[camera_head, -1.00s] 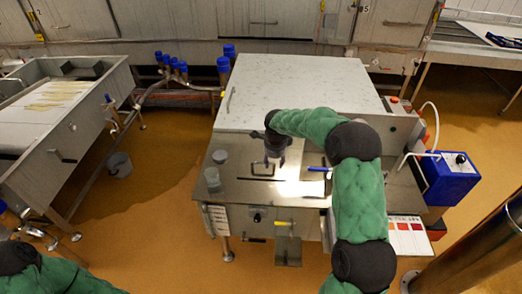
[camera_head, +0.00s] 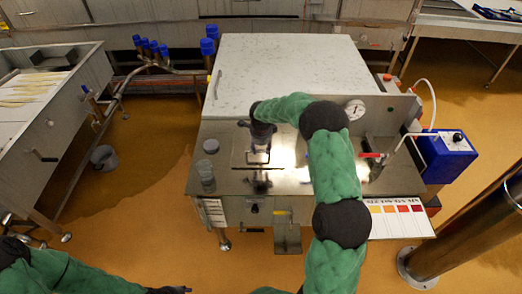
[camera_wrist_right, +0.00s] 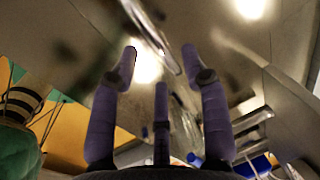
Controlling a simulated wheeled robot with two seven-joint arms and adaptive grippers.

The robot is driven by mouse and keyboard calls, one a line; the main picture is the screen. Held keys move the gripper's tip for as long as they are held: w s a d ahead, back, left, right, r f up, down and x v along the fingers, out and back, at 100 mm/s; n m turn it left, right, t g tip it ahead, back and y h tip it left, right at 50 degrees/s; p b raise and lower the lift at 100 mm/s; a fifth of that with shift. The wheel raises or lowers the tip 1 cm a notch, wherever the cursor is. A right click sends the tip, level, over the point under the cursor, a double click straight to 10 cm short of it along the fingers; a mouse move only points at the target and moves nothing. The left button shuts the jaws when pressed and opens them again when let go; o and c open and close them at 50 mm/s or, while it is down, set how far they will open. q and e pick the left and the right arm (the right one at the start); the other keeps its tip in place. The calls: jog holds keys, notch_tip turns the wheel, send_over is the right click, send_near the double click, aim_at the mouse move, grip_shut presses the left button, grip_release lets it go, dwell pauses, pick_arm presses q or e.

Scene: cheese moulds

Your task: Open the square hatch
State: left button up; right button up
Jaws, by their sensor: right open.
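The square hatch (camera_head: 238,160) is a flat steel panel in the shiny top of the machine, in front of the large pale cover. A thin bar handle (camera_head: 258,158) stands on it and looks closed down level with the top. My right gripper (camera_head: 262,140) points down just above and behind the handle. In the right wrist view its purple fingers (camera_wrist_right: 160,54) are apart, with a metal bar (camera_wrist_right: 158,38) between or just beyond the tips; contact cannot be told. My left gripper (camera_head: 172,290) shows only as a dark piece at the bottom edge.
Two small grey containers (camera_head: 206,180) stand left of the hatch. A gauge (camera_head: 355,109), a red-handled valve (camera_head: 371,155) and a blue box (camera_head: 447,155) are at the right. A colour chart (camera_head: 397,218) lies at the front right. A steel column (camera_head: 465,230) stands at lower right.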

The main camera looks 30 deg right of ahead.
jog(key=shift+w+f, duration=0.15)
jog(key=shift+f, duration=0.65)
jog(key=shift+c, duration=0.3)
grip_shut()
